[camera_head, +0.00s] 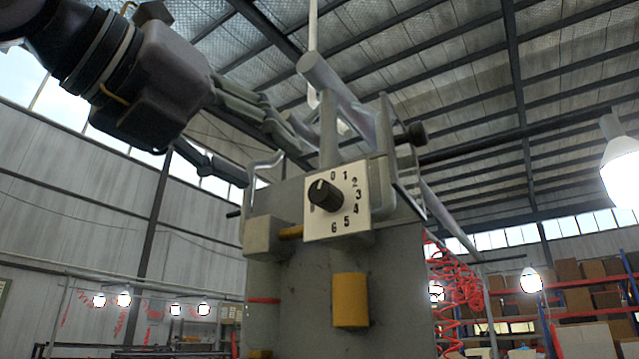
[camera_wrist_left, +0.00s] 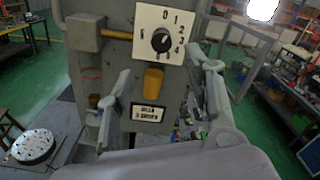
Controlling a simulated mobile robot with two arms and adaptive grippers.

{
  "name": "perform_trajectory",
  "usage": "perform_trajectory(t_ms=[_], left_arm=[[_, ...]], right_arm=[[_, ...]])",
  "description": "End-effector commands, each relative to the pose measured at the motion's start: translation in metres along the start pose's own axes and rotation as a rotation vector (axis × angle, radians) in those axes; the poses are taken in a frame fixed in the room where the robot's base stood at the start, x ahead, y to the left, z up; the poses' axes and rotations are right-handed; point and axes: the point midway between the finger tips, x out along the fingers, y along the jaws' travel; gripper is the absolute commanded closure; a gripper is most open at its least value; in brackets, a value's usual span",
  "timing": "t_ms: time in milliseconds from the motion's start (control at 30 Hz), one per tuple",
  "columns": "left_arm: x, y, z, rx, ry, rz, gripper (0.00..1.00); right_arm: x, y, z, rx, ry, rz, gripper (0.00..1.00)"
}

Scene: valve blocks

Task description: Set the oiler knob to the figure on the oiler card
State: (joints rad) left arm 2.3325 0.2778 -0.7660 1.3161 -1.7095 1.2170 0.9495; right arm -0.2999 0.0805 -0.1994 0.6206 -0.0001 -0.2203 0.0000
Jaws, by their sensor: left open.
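The oiler knob (camera_head: 324,194) is a round black knob on a white dial plate (camera_head: 350,220) with black figures, 0 at the top and 1 to 6 running clockwise. Its white mark points up, roughly towards 0, in the head view. The knob also shows in the left wrist view (camera_wrist_left: 161,40). The oiler card (camera_wrist_left: 147,113) is a small white label below a yellow block; its lower line seems to begin with 3, the rest is blurred. My left gripper (camera_head: 272,162) is open and empty, up and left of the dial, apart from the knob. My right gripper is not in view.
The yellow block (camera_head: 350,300) sticks out below the dial. A grey box (camera_head: 262,238) with a brass stub stands left of it. Metal bars and brackets (camera_head: 335,90) rise above the dial. A red coiled hose (camera_head: 455,280) hangs at right.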

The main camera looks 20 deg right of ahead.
Motion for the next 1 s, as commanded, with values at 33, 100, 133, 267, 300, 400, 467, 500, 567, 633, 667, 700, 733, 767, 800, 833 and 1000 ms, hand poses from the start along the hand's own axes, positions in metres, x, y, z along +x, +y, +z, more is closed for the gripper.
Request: perform_trajectory(t_ms=[33, 100, 133, 267, 300, 400, 467, 500, 567, 633, 667, 700, 733, 767, 800, 833, 1000], left_arm=[[0.013, -0.002, 0.002, 0.0, 0.005, 0.0, 0.52], [0.028, -0.002, 0.003, -0.001, 0.005, -0.001, 0.52], [0.035, -0.002, 0.003, 0.0, 0.005, -0.001, 0.52], [0.063, -0.002, 0.004, -0.001, 0.004, -0.001, 0.52], [0.072, -0.002, 0.003, -0.001, 0.005, -0.001, 0.52], [0.09, -0.002, 0.003, -0.001, 0.004, -0.001, 0.52], [0.1, -0.002, 0.003, -0.001, 0.004, -0.002, 0.52], [0.106, -0.002, 0.003, -0.001, 0.003, -0.001, 0.52], [0.112, -0.001, 0.002, -0.002, 0.003, -0.001, 0.52], [0.118, -0.001, 0.001, -0.001, 0.002, -0.002, 0.52], [0.12, -0.001, 0.001, -0.001, 0.002, -0.003, 0.52], [0.121, -0.001, 0.001, -0.001, 0.002, -0.002, 0.52], [0.122, -0.001, 0.001, 0.0, 0.001, -0.002, 0.52], [0.123, -0.001, 0.0, 0.0, 0.001, -0.002, 0.52], [0.124, -0.001, 0.0, 0.0, 0.001, -0.002, 0.52], [0.124, 0.0, 0.0, 0.0, 0.001, -0.002, 0.52], [0.124, 0.0, 0.0, 0.0, 0.001, -0.002, 0.52]], right_arm=[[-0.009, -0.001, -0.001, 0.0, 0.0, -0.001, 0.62], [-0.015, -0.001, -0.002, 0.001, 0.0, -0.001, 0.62], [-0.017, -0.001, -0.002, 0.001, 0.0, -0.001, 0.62], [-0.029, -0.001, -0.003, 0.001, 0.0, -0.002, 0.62], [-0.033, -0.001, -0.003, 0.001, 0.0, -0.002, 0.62], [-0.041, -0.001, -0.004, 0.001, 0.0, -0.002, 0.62], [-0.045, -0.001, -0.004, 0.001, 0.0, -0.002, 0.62], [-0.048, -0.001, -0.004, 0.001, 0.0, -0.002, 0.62], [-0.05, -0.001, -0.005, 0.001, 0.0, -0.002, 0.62], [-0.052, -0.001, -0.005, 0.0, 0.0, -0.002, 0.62], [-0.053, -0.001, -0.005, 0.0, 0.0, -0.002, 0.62], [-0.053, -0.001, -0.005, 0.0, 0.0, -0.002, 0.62], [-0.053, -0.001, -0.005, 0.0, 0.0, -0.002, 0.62], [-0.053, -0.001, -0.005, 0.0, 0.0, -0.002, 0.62], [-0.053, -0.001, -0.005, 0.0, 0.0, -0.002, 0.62], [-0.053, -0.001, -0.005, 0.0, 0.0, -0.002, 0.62], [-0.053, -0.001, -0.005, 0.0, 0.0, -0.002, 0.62]])
